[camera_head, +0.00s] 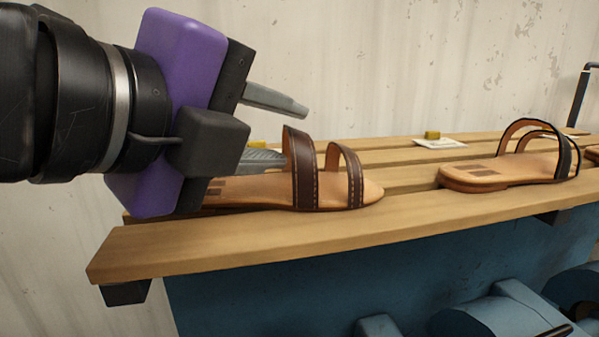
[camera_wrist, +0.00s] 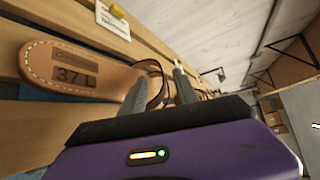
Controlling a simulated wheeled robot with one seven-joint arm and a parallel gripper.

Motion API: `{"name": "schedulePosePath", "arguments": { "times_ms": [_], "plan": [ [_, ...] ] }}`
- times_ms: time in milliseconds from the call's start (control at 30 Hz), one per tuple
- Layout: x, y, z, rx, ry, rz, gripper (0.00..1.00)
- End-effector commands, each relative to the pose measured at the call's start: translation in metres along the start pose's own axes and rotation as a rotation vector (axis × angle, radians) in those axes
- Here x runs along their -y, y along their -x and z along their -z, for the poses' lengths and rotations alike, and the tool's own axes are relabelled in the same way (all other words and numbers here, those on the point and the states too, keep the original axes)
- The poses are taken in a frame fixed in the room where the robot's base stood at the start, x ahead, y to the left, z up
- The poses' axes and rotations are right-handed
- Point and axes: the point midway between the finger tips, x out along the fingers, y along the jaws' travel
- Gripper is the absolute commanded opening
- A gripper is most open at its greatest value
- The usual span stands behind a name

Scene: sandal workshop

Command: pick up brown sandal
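The brown sandal (camera_head: 330,186) sits on a slatted wooden bench, its two dark brown straps toward the toe. My gripper (camera_head: 293,135) is open at its left, one finger above the strap and the lower finger reaching to the rear strap. My gripper body hides part of the heel. In the wrist view, the sandal's tan heel (camera_wrist: 105,77) is marked 37 L, and a strap loop shows between my gripper's fingers (camera_wrist: 160,75). I cannot tell whether the lower finger is inside the loop or touching it.
A second sandal (camera_head: 478,174) with darker straps lies to the right on the slatted bench (camera_head: 240,245). A white card with a small yellow block (camera_head: 432,135) lies behind. Blue machinery (camera_head: 490,312) is below the bench. A plain wall stands behind.

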Motion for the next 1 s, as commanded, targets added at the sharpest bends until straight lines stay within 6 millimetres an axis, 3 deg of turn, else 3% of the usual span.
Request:
{"name": "schedulePosePath", "arguments": {
  "times_ms": [200, 467, 500, 700, 1000],
  "plan": [
    [0.002, -0.026, -0.001, 0.0, 0.001, 0.0, 0.36],
    [0.001, -0.03, 0.0, 0.001, 0.001, 0.001, 0.36],
    [0.001, -0.03, 0.0, 0.001, 0.001, 0.001, 0.34],
    [0.001, -0.03, 0.0, 0.001, 0.002, 0.001, 0.0],
    [0.001, -0.03, -0.001, 0.002, 0.001, 0.001, 0.0]
  ]
}}
